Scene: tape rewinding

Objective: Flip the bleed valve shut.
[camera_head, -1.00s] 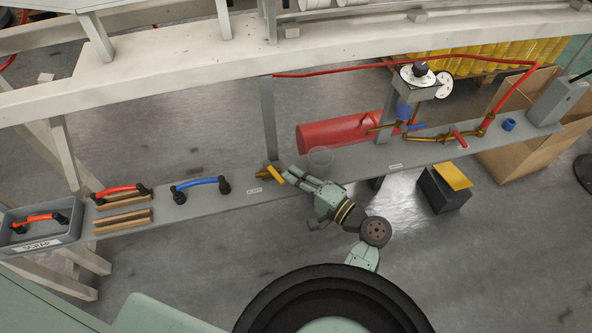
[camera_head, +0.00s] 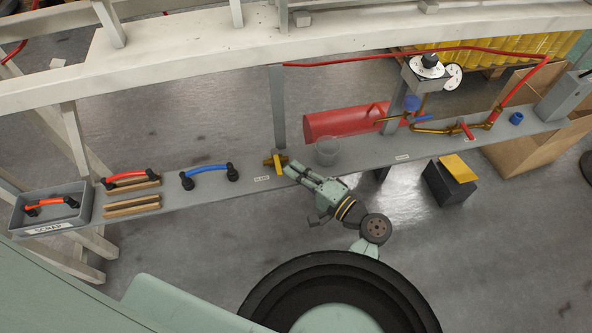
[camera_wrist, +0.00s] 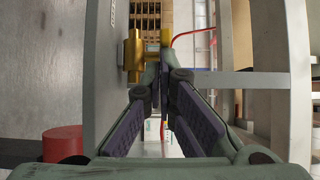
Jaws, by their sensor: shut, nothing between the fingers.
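The bleed valve is a small brass fitting (camera_head: 267,162) with a yellow lever (camera_head: 279,166), on the grey shelf by a small white label. In the wrist view its brass body (camera_wrist: 133,55) stands left of the fingertips, and part of the yellow lever (camera_wrist: 165,37) shows just beyond them. My gripper (camera_head: 290,168) is at the right side of the lever, its fingers shut with nothing between them. In the wrist view the fingertips (camera_wrist: 165,62) meet close to the lever; whether they touch it I cannot tell.
A blue-handled hose piece (camera_head: 209,170) lies to the left, then wooden blocks and a grey scrap tray (camera_head: 84,213). A red cylinder (camera_head: 340,122) and brass piping are at right.

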